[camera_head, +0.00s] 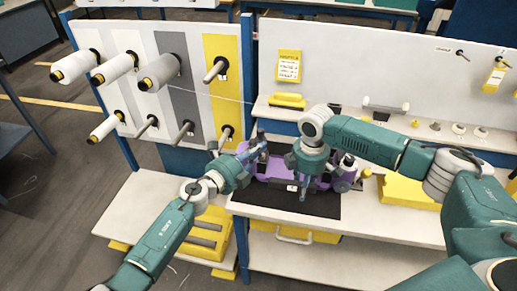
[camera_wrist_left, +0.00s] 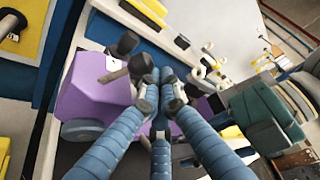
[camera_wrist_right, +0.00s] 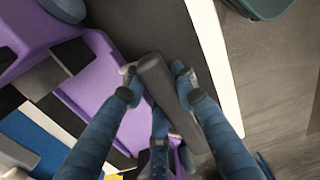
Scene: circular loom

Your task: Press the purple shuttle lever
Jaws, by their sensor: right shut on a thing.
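The purple shuttle (camera_head: 268,180) sits on a dark mat on the table, between and partly behind my grippers. It also shows in the left wrist view (camera_wrist_left: 88,100) and the right wrist view (camera_wrist_right: 98,85). My left gripper (camera_head: 258,148) is at the shuttle's left end, its fingers drawn together with nothing visible between them. In the left wrist view, dark knobs (camera_wrist_left: 127,42) stand beside its fingertips. My right gripper (camera_head: 302,188) points down at the shuttle's front, shut on a dark grey bar (camera_wrist_right: 165,85). I cannot tell which dark part is the lever.
The black mat (camera_head: 325,206) lies on the white table. A rack with white spools (camera_head: 118,66) stands at the left. A yellow box (camera_head: 405,190) is to the right. A white panel (camera_head: 380,60) stands behind with small parts on a ledge.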

